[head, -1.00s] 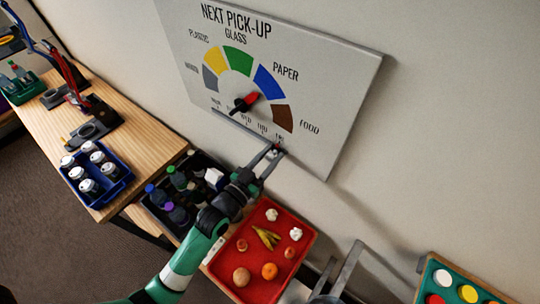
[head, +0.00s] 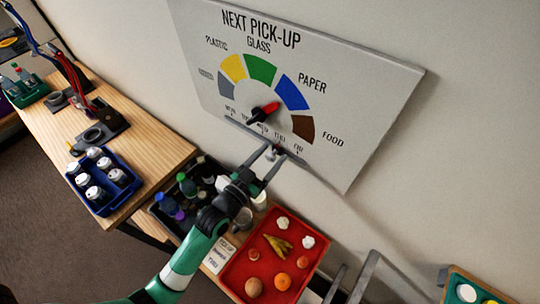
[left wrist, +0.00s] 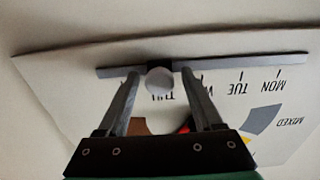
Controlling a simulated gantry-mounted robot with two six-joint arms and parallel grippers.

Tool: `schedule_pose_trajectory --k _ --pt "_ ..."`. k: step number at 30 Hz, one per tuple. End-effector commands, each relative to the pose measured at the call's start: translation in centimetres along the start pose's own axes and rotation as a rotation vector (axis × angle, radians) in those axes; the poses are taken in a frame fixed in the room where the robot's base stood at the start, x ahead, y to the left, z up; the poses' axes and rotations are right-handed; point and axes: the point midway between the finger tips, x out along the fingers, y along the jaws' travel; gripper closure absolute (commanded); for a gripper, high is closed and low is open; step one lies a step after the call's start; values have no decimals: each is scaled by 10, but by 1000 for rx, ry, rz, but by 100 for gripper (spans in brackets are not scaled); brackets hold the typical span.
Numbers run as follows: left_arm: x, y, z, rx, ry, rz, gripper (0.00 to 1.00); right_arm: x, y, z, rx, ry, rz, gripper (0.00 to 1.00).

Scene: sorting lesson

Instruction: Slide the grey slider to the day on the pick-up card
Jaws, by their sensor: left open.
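The grey slider (left wrist: 160,80) has a round knob on a black base and sits on the rail (left wrist: 230,62) along the board's bottom edge. In the left wrist view, which shows the board upside down, the knob stands by THU. My left gripper (head: 272,153) is open, and its two fingers (left wrist: 160,74) stand on either side of the knob with gaps. In the head view the slider is largely hidden by the fingers. The white pick-up card (head: 217,256) lies beside the red tray; its day is too small to read surely. My right gripper is not seen.
The board (head: 345,160) carries a coloured dial with a red pointer (head: 264,112). Below it are a red tray (head: 238,280) of food items and a dark crate of bottles. A blue crate (head: 122,205) of jars stands on the wooden table. Paint pots show at lower right.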

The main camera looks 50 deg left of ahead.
Motion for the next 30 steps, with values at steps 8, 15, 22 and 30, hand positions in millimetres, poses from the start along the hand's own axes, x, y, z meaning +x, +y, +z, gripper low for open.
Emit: schedule_pose_trajectory --k 8,15,22,30 --pt "-28 0 2 -1 -2 0 33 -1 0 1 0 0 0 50" --pt "-85 0 2 -1 -3 0 33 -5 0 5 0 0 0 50" --pt "-115 0 1 -1 0 -1 33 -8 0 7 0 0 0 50" --pt "-116 0 0 0 1 0 33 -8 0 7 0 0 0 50"
